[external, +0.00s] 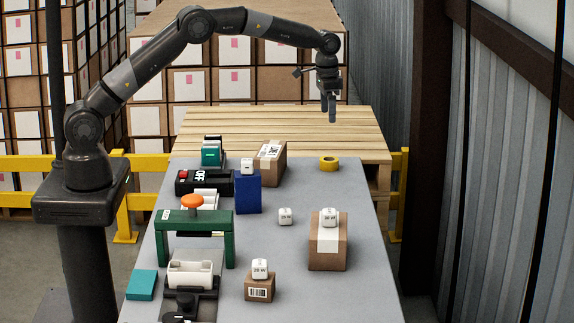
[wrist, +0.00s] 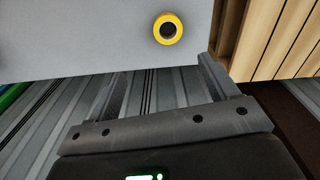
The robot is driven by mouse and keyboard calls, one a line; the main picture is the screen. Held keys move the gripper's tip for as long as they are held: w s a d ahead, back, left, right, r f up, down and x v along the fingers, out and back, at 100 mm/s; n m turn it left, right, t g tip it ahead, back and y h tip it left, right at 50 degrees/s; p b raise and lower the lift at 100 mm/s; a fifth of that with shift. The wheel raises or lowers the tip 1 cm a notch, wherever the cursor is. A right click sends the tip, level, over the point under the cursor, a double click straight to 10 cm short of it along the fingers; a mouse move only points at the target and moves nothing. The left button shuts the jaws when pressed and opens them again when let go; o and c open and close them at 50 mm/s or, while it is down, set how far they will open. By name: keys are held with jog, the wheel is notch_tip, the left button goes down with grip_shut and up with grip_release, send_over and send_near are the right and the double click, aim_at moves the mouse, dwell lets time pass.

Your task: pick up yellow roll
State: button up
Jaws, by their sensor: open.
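The yellow roll (external: 329,163) lies flat on the grey table (external: 362,215) near its far right edge. It also shows in the wrist view (wrist: 167,28), at the top, with its dark centre hole facing the camera. My gripper (external: 328,118) hangs above the far end of the table with its fingers pointing down, apart from the roll. In the wrist view its two fingers (wrist: 160,82) stand wide apart with nothing between them, and the roll shows beyond them.
A carton (external: 270,165) stands left of the roll. A nearer carton (external: 328,248) bears a white cube (external: 329,217). A blue box (external: 248,194) and a green frame (external: 195,224) stand further left. A wooden pallet stack (external: 290,127) lies behind the table. The tabletop around the roll is clear.

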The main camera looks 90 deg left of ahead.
send_over(329, 158)
notch_tip(329, 158, down, 6)
jog(key=f, duration=0.3)
jog(key=d+f, duration=0.1)
jog(key=f, duration=0.1)
jog(key=shift+w+f, duration=0.2)
jog(key=shift+w, duration=0.15)
jog(key=shift+s+d+f, duration=0.15)
jog(key=shift+f, duration=0.75)
jog(key=shift+s+d+f, duration=0.1)
jog(key=shift+d+f, duration=0.05)
jog(key=shift+f, duration=0.75)
jog(key=shift+s+d+f, duration=0.15)
jog(key=shift+f, duration=0.75)
jog(key=shift+c, duration=0.3)
jog(key=c, duration=1.1)
